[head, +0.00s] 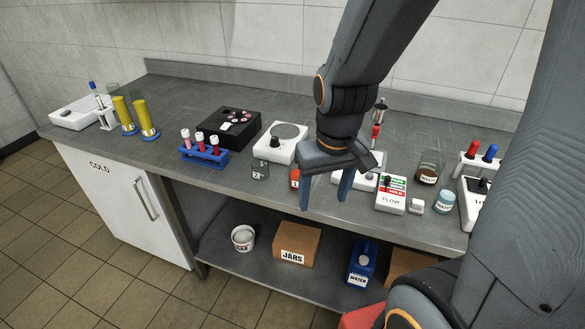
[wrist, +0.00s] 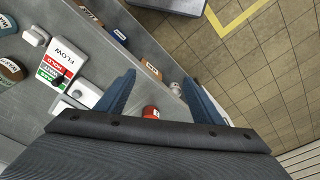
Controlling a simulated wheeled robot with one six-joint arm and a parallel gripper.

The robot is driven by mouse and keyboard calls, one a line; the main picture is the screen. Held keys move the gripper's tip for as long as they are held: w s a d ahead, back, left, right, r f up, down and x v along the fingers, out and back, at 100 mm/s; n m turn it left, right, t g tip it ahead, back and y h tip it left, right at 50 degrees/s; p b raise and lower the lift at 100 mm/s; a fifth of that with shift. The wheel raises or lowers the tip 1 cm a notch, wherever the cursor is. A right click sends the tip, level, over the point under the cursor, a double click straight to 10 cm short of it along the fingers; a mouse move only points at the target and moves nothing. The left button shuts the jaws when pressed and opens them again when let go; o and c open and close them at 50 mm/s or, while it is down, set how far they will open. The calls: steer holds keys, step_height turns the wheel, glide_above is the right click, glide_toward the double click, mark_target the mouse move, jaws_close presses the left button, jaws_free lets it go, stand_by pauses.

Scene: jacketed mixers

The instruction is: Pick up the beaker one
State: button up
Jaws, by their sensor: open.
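A small red-filled beaker (head: 294,178) stands on the grey bench near its front edge, just left of my gripper in the head view; its label is too small to read surely. In the wrist view, the red beaker (wrist: 150,112) shows between the finger bases, partly hidden by the gripper body. A clear beaker marked 2 (head: 260,170) stands to its left. My gripper (head: 326,196) is open and empty, fingers pointing down by the bench's front edge. In the wrist view, its fingers (wrist: 158,78) are spread apart.
Right of the gripper are the FLOW box (head: 391,196), a small white block (head: 416,206) and a brown labelled jar (head: 429,168). A white round-topped device (head: 281,143) and a blue rack of tubes (head: 204,154) are to the left. The lower shelf holds a JARS box (head: 297,243).

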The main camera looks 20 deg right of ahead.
steer(key=w+d+f+n+t+y+b, duration=0.15)
steer(key=w+n+y+b, duration=0.25)
steer(key=w+n, duration=0.9)
steer(key=shift+w+a+f+m+h+p, duration=0.1)
steer(key=shift+w+a+f+m+p, duration=0.3)
steer(key=shift+w+f, duration=0.55)
steer(key=shift+w+a+f+m+h+p, duration=0.1)
steer(key=shift+w+a+f+m+p, duration=0.1)
steer(key=shift+w+f+m, duration=0.65)
steer(key=shift+w+a+f+m+h+p, duration=0.1)
steer(key=shift+w+a+f+p, duration=0.2)
steer(key=shift+w+f, duration=0.7)
steer(key=shift+s+f, duration=0.3)
steer(key=shift+s, duration=0.05)
steer(key=c, duration=1.2)
